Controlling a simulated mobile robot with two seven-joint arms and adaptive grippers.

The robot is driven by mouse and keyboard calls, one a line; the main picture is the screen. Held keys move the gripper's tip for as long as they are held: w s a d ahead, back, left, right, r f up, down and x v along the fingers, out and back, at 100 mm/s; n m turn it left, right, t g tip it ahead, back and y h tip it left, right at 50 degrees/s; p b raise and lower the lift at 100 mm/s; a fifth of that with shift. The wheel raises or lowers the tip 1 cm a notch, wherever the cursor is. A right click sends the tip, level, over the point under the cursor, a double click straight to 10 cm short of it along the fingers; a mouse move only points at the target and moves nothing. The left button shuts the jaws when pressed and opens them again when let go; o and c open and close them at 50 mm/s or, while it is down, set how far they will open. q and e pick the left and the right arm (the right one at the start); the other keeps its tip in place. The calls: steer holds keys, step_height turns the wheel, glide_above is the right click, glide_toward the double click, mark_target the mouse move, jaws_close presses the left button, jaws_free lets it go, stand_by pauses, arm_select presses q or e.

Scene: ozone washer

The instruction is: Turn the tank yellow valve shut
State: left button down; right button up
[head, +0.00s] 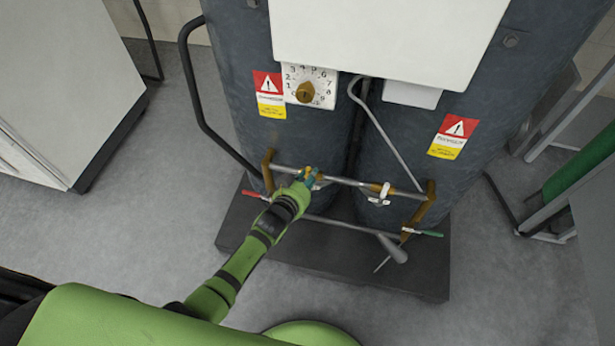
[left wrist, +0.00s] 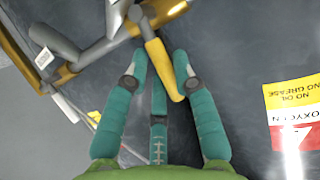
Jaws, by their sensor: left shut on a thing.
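The yellow valve handle (left wrist: 162,68) sits on a metal pipe joint at the front of the tank (head: 310,140). It shows close in the left wrist view, running down from the pipe between my teal fingers. My left gripper (left wrist: 158,76) is shut on the handle, with one finger on each side and a third finger below. In the head view my left gripper (head: 308,177) is at the horizontal pipe (head: 345,181) and mostly hides the handle. My right gripper is not in view.
A white-handled valve (head: 381,194) sits farther right on the pipe. A red lever (head: 254,194) and a green lever (head: 430,233) are lower down. A numbered dial (head: 306,92) is above. A black curved bar (head: 192,80) stands left of the tank.

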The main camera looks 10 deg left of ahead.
arm_select(q)
steer(key=c, duration=1)
jaws_free()
steer(key=v, duration=1.2)
